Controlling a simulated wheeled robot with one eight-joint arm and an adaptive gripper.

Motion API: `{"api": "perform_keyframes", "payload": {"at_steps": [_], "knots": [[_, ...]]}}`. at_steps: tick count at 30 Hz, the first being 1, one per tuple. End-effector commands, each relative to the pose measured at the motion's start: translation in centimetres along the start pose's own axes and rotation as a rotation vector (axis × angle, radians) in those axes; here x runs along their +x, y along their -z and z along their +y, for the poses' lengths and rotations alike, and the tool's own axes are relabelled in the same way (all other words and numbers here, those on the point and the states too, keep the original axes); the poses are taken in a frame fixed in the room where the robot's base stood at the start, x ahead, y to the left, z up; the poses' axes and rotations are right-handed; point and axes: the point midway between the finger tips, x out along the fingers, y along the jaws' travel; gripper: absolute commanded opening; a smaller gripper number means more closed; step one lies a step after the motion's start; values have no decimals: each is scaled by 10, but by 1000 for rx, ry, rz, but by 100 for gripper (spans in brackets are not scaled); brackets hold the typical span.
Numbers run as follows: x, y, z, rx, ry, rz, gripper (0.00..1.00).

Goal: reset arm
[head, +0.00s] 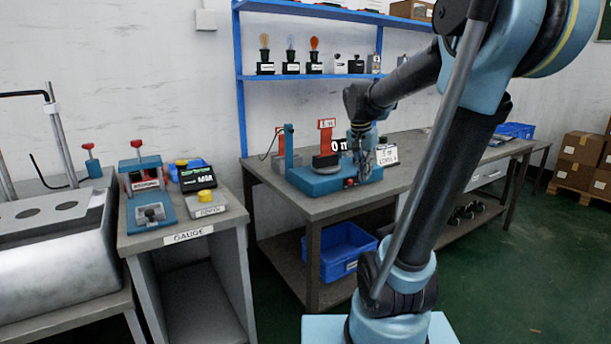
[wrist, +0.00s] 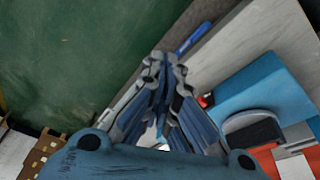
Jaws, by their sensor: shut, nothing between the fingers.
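My gripper (head: 364,168) hangs at the end of my bent blue and black arm, in front of the blue machine (head: 322,181) on the long workbench (head: 340,205). In the wrist view my gripper (wrist: 162,62) has its fingers closed together with nothing between them. The same blue machine (wrist: 265,95) shows at the right of that view, apart from the fingers. In the head view my gripper overlaps the machine's right end, and I cannot tell the exact gap. My arm hides part of the bench's middle.
A gauge stand (head: 190,237) with a small press (head: 140,178) is at the left. A blue shelf (head: 310,76) with bulb samples is behind the bench. A blue bin (head: 338,262) sits on the bench's lower shelf. Cardboard boxes (head: 580,150) are at the right; green floor (head: 540,260) is clear.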

Motion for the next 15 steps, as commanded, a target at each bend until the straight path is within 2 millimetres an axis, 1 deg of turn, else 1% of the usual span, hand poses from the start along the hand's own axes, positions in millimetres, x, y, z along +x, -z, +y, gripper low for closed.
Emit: {"api": "perform_keyframes", "payload": {"at_steps": [1,6,11,15], "knots": [[3,-14,11,-30,7,-5,0],[14,-54,39,-144,36,-20,0],[30,-92,62,-252,65,-30,0],[46,-126,80,-346,93,-34,0]]}}
